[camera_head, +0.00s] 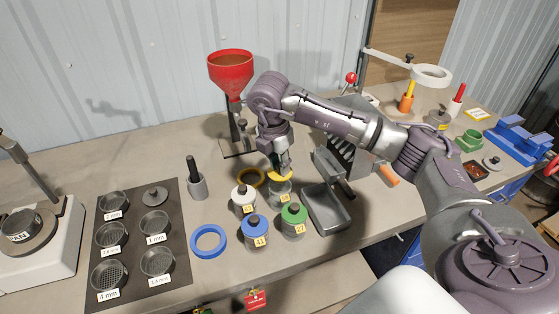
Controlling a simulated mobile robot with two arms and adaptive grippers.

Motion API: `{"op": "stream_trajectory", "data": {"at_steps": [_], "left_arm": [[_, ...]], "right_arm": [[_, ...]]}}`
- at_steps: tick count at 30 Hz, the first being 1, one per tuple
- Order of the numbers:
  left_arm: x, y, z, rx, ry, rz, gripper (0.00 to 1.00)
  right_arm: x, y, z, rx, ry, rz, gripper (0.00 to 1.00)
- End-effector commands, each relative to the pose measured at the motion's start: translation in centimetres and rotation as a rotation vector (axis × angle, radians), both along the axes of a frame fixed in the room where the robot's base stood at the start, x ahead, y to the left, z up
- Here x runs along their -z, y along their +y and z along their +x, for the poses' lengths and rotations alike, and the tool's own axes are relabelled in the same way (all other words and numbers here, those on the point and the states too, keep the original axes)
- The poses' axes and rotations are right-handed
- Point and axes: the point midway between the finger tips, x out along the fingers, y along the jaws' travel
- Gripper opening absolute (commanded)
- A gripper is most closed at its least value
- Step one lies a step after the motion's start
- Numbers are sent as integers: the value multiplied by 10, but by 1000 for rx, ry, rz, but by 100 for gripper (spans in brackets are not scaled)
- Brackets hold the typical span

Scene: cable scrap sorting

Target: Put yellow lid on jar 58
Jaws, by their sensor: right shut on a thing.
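My right gripper (282,168) is shut on the yellow lid (277,176), which is tilted and partly hidden by the fingers. It is directly over an open glass jar (278,192) with a yellow number tag; the number is too small to read surely. I cannot tell whether the lid touches the jar's rim. Beside it stand jars with a white lid (245,191), a blue lid (255,224) and a green lid (294,212). My left gripper is not in view.
A metal tray (326,222) stands close on the right. A red funnel (230,68) rises behind. Sieves stand on a dark mat (135,233) at left.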

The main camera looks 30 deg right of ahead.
Motion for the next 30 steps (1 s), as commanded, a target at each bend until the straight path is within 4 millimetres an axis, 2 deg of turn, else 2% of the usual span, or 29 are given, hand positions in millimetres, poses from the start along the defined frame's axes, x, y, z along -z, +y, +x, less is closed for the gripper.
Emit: {"op": "stream_trajectory", "data": {"at_steps": [3, 15, 30], "left_arm": [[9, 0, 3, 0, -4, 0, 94], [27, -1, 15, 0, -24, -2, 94], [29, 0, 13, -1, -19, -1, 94]], "right_arm": [[13, 0, 0, 0, 2, 0, 0], [41, 0, 0, 0, 0, 0, 0], [43, 0, 0, 0, 0, 0, 0]]}}
